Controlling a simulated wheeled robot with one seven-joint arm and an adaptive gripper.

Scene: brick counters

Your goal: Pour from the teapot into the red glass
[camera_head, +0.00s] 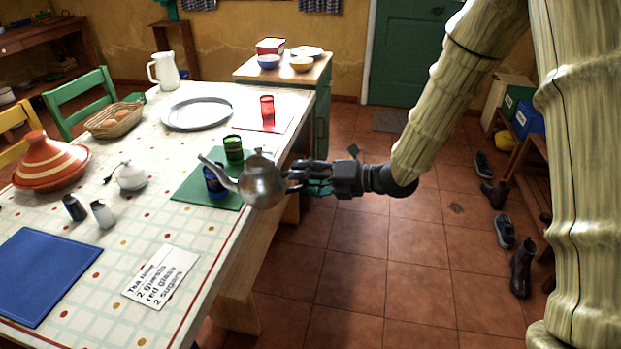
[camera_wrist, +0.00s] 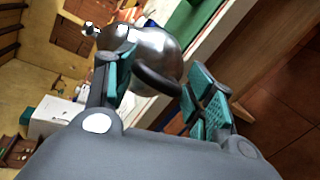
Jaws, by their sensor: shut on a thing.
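The silver teapot (camera_head: 262,183) is held at the table's right edge, its spout pointing up and left. My gripper (camera_head: 298,178) is shut on the teapot's handle at its right side. In the wrist view the teapot (camera_wrist: 155,55) and its dark handle show between the teal finger pads of my gripper (camera_wrist: 160,92). The red glass (camera_head: 267,106) stands upright on a red mat (camera_head: 283,122) near the table's far right corner, beyond the teapot and apart from it. Its inside cannot be made out.
A green glass (camera_head: 233,148) and a blue glass (camera_head: 214,182) stand on a green mat (camera_head: 190,189), close to the spout. A large plate (camera_head: 197,113), a sugar bowl (camera_head: 131,176) and a note card (camera_head: 161,276) lie farther left.

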